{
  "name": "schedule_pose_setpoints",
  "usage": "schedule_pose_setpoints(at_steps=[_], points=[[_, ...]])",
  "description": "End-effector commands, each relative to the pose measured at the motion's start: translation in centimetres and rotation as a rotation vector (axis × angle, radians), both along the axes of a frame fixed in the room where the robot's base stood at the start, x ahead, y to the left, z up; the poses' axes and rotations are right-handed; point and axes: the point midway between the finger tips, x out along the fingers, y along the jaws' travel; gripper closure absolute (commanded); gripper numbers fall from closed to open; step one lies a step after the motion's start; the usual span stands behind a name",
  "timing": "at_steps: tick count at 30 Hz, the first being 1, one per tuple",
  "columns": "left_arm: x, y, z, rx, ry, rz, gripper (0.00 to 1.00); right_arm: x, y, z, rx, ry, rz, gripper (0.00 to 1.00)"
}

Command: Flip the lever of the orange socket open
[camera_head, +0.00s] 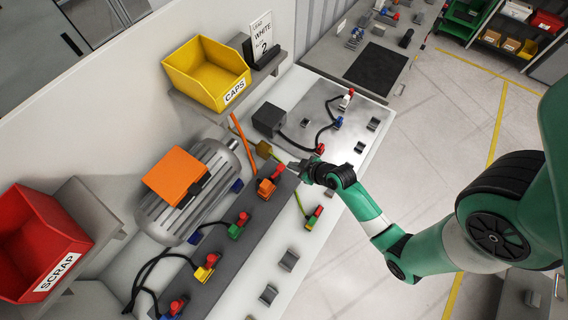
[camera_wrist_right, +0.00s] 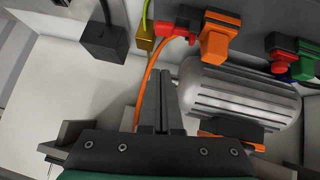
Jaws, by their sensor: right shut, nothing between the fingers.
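The orange socket (camera_head: 266,188) sits on the dark grey strip beside the motor, with its red lever (camera_head: 279,170) at its upper right end. In the right wrist view the orange socket (camera_wrist_right: 219,40) is at the top, and its red lever (camera_wrist_right: 180,24) extends to the left. My right gripper (camera_head: 293,166) is shut and empty, close beside the red lever. In the wrist view its fingers (camera_wrist_right: 161,75) point up below the lever, with an apparent small gap. My left gripper is not in view.
The grey motor (camera_head: 190,200) with an orange box stands left of the socket. An orange cable (camera_head: 242,138) and a yellow connector (camera_head: 263,149) are close by. Green (camera_head: 238,227) and yellow (camera_head: 205,268) sockets line the strip. A yellow CAPS bin (camera_head: 205,75) stands behind.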

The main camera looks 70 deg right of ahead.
Motion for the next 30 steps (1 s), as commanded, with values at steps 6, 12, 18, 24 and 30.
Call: schedule_pose_setpoints(at_steps=[6,12,18,24,30], points=[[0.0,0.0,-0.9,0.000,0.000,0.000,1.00,3.3,-1.4,-3.6,-0.001,0.002,0.003,1.00],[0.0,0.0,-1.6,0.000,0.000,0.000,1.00,4.2,-2.2,-6.8,0.000,0.002,0.000,1.00],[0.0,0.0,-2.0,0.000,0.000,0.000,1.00,4.2,-2.5,-8.4,-0.001,0.000,-0.001,1.00],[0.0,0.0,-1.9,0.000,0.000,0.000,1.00,4.2,-2.5,-8.5,-0.002,-0.001,0.000,1.00],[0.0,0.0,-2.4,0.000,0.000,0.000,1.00,4.1,-2.5,-8.9,-0.002,-0.001,0.000,1.00]])
